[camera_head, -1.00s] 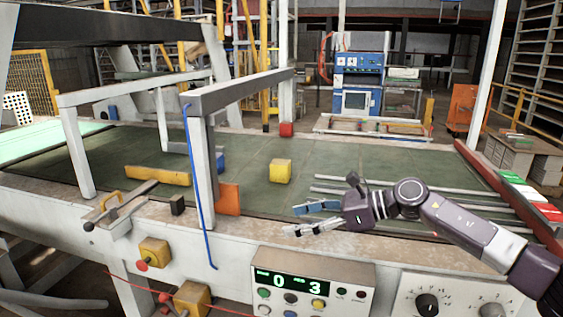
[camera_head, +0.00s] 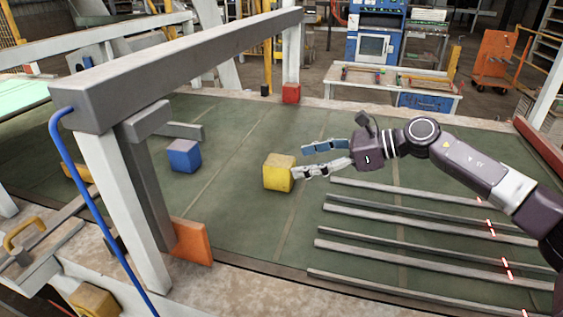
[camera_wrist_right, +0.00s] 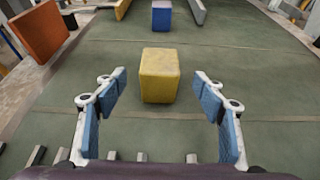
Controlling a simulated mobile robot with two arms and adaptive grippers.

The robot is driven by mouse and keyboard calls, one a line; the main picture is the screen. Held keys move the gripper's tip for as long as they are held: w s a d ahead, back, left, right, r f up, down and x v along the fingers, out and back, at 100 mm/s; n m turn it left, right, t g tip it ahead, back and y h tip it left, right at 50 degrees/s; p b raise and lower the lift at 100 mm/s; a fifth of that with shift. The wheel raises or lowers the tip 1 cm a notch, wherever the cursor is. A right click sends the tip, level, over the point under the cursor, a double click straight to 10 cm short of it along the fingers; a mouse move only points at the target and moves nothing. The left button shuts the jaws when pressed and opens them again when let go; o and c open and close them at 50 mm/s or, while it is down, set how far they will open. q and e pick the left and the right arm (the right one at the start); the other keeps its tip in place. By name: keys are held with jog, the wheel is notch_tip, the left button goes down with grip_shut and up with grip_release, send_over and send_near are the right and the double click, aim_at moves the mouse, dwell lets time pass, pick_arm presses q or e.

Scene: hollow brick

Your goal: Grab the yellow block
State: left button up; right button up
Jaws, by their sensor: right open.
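The yellow block (camera_head: 279,173) stands on the green table surface, just left of my right gripper (camera_head: 302,160) in the head view. In the right wrist view the yellow block (camera_wrist_right: 160,75) is upright, centred between and a little ahead of the fingertips. My right gripper (camera_wrist_right: 158,88) is open and empty, with one blue-padded finger on each side. In the head view the lower finger's tip is close to the block's right side; I cannot tell whether it touches. My left gripper is not in view.
A blue block (camera_head: 184,156) lies beyond the yellow one. A grey gantry frame (camera_head: 180,60) with an orange plate (camera_head: 191,241) at its post stands left. Several metal rails (camera_head: 420,240) lie at the right front. Green surface around the yellow block is clear.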

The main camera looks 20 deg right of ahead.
aim_at(288, 161)
jog(key=a, duration=0.1)
jog(key=a+p, duration=0.1)
jog(key=shift+w+a+f, duration=0.15)
jog(key=shift+w+a, duration=0.15)
jog(key=shift+w, duration=0.1)
jog(key=p+x, duration=0.1)
jog(key=x, duration=0.1)
jog(key=p+x, duration=0.1)
jog(key=x, duration=0.1)
jog(key=shift+w+d+f+p, duration=0.1)
jog(key=shift+w+d+p, duration=0.1)
jog(key=shift+w+p, duration=0.15)
jog(key=shift+w+a+f, duration=0.1)
jog(key=shift+a+f, duration=0.05)
jog(key=shift+a, duration=0.1)
jog(key=shift+d, duration=0.1)
jog(key=c, duration=0.6)
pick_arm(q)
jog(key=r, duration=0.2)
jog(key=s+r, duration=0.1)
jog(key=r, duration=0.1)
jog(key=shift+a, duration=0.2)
pick_arm(e)
jog(key=c, duration=0.8)
